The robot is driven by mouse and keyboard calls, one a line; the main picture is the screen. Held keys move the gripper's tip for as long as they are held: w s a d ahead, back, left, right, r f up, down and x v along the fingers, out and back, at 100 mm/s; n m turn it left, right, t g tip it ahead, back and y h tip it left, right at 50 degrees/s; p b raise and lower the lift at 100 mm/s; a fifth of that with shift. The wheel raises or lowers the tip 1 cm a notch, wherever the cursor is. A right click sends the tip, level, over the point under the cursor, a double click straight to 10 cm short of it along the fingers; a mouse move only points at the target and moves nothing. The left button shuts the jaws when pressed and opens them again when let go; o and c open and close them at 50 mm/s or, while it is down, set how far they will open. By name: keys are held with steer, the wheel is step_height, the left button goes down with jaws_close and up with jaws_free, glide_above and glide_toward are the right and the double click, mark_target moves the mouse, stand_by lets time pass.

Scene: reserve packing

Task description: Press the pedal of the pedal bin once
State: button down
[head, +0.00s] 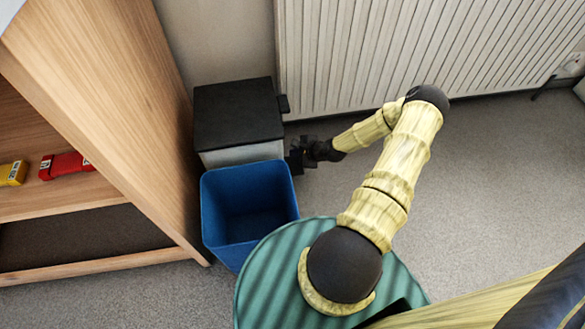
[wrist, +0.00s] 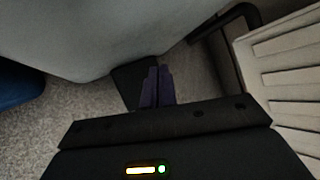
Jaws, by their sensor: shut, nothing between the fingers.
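The pedal bin has a black lid (head: 238,112) and a pale grey body (head: 242,153); it stands between the shelf unit and the radiator, lid down. Its grey body (wrist: 110,35) fills the upper left of the wrist view. A flat dark piece, seemingly the pedal (wrist: 128,84), juts from under the body near the floor. My gripper (head: 296,158) is low beside the bin's right side. In the wrist view its fingers (wrist: 156,82) are together, empty, and overlap the right part of the pedal; whether they touch it I cannot tell. In the head view the pedal is hidden.
An open blue bin (head: 248,205) stands directly in front of the pedal bin. A wooden shelf unit (head: 110,90) with red and yellow packets rises at left. A white radiator (head: 400,50) lines the wall. A dark bar (wrist: 222,25) shows beside it. Grey floor at right is free.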

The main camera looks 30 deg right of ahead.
mark_target(294, 167)
step_height(294, 167, down, 5)
steer(key=b, duration=0.3)
steer(key=shift+w, duration=0.1)
stand_by(1.8)
steer(key=shift+f, duration=0.1)
steer(key=shift+a+f, duration=0.1)
steer(key=shift+f, duration=0.2)
steer(key=shift+f, duration=0.3)
stand_by(0.6)
steer(key=shift+s+f+b, duration=0.25)
steer(key=shift+f+b, duration=0.6)
steer(key=shift+f, duration=0.3)
stand_by(0.9)
steer(key=shift+r, duration=0.15)
